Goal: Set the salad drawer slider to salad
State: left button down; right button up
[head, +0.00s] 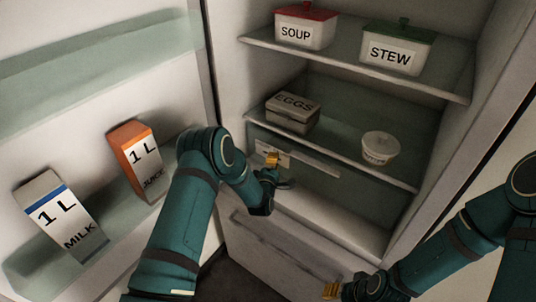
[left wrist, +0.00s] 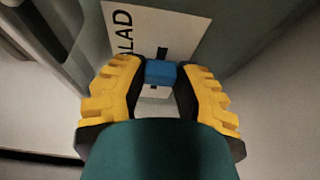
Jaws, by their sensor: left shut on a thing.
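The salad drawer (head: 340,188) is the green-tinted box under the lower fridge shelf. A white label plate is on its front, partly behind my left gripper (head: 272,161). A blue slider knob (left wrist: 160,72) sits by a dark slot in the plate. My left gripper (left wrist: 160,80) is shut on this knob, a yellow finger on each side. My right gripper (head: 331,291) is low at the bottom edge; its finger opening is too small to judge.
The open fridge door at left holds a milk carton (head: 60,214) and a juice carton (head: 137,162). An egg box (head: 292,113) and a white tub (head: 380,147) stand on the shelf above the drawer. Soup (head: 304,27) and stew (head: 397,48) pots stand higher.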

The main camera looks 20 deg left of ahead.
pick_arm(q)
jog(key=shift+s+d, duration=0.3)
jog(key=shift+d, duration=0.5)
jog(key=c, duration=0.7)
grip_release()
jog(key=shift+o, duration=0.2)
jog(key=shift+s+a, duration=0.1)
jog(key=shift+s, duration=0.25)
jog(key=s, duration=1.1)
jog(key=shift+s+d, duration=0.2)
jog(key=shift+d, duration=0.1)
